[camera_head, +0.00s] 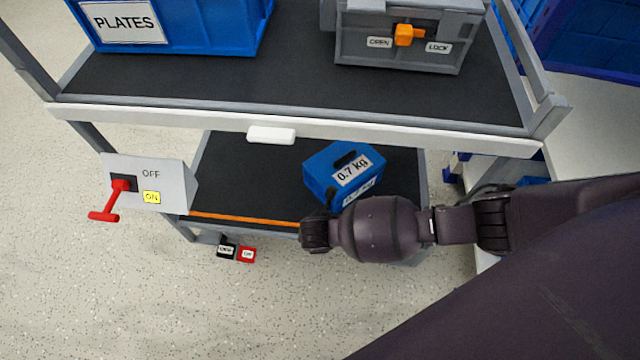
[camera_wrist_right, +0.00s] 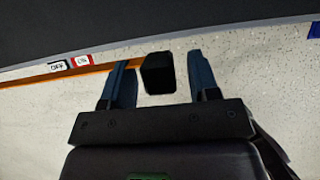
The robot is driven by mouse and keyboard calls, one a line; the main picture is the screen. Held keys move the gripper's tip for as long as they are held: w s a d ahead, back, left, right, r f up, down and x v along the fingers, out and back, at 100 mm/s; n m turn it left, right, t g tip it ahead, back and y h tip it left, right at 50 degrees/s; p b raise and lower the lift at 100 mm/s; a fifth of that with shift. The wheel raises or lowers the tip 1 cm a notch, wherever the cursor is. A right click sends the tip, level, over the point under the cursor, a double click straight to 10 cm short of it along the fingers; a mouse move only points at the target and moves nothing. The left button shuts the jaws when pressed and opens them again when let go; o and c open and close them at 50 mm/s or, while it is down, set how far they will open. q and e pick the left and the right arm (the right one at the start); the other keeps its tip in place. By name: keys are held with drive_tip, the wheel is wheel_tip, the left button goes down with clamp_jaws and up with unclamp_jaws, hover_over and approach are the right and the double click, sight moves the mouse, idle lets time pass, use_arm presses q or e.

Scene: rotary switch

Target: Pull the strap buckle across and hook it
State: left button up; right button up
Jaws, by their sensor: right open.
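An orange strap (camera_head: 245,219) runs along the front edge of the cart's lower shelf; it also shows in the right wrist view (camera_wrist_right: 60,75). A black block, seemingly the strap buckle (camera_wrist_right: 159,78), is at the strap's end in that view. My right gripper (camera_wrist_right: 160,62) is open, with one dark blue finger on each side of the buckle and visible gaps on both sides. In the head view my right wrist (camera_head: 385,228) reaches in from the right and hides the strap's end. I cannot make out the hook. My left gripper is not in view.
A blue 0.7 kg box (camera_head: 342,172) sits on the lower shelf (camera_head: 245,170) behind my wrist. A switch panel with a red lever (camera_head: 120,187) is at left. Black (camera_head: 226,248) and red (camera_head: 248,254) labelled blocks are below the shelf. A grey latched case (camera_head: 405,45) stands on top.

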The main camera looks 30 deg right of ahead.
clamp_jaws()
drive_tip(key=shift+s+d+r, duration=0.15)
drive_tip(key=shift+d, duration=0.2)
use_arm(q)
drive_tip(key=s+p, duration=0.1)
drive_tip(key=p, duration=0.2)
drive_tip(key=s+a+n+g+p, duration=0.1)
drive_tip(key=p, duration=0.2)
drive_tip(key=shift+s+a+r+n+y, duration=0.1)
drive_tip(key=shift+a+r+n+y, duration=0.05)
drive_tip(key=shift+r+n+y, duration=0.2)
use_arm(e)
drive_tip(key=s+d, duration=0.6)
drive_tip(key=d, duration=0.3)
drive_tip(key=s+d, duration=0.7)
drive_tip(key=d, duration=0.2)
drive_tip(key=shift+d, duration=0.35)
unclamp_jaws()
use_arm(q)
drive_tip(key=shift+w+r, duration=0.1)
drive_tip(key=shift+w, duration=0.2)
